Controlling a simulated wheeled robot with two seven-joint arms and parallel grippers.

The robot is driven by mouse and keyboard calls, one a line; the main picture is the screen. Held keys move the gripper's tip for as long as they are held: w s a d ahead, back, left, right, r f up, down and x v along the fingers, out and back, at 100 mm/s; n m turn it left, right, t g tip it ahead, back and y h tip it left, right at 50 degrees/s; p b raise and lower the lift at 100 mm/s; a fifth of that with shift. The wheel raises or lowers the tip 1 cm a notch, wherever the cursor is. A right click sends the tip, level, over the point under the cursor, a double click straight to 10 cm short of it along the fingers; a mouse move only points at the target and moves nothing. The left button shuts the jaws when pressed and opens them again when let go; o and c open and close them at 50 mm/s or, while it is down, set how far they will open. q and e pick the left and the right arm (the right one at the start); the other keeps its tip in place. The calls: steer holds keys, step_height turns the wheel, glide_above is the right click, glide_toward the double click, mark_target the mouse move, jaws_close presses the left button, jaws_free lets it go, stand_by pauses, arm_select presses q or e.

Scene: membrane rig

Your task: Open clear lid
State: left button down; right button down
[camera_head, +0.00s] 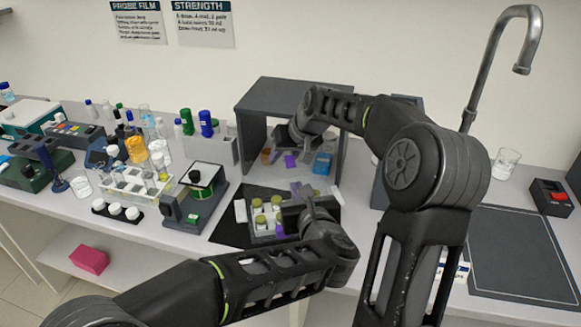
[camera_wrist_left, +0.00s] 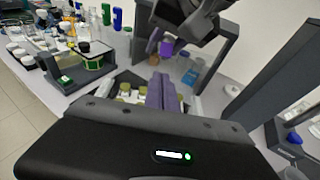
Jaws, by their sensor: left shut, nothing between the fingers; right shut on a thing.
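A box of vials with olive-green caps (camera_head: 262,220) stands on a black mat (camera_head: 226,232); the vials also show in the left wrist view (camera_wrist_left: 126,90). I cannot make out the clear lid's outline in either view. My right gripper (camera_head: 290,160) is behind and above the box, in front of the grey frame's opening. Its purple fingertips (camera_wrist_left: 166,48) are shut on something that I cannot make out.
The open-fronted grey frame (camera_head: 254,120) stands behind the box, with a blue item (camera_head: 322,163) inside at the right. A green-and-black device (camera_head: 203,188) and a tube rack (camera_head: 133,183) stand left. A dark panel (camera_head: 515,253) lies clear at the right.

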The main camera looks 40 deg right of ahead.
mark_target(287, 161)
arm_select(q)
steer(key=shift+w+d+r, duration=0.15)
steer(key=shift+w+d, duration=0.45)
steer(key=shift+w, duration=0.5)
steer(key=shift+w+d+r, duration=0.1)
steer(key=shift+w+d, duration=0.45)
steer(key=shift+w, duration=0.55)
steer(key=shift+w+d+r, duration=0.15)
steer(key=shift+w+d, duration=0.45)
steer(key=shift+w, duration=0.5)
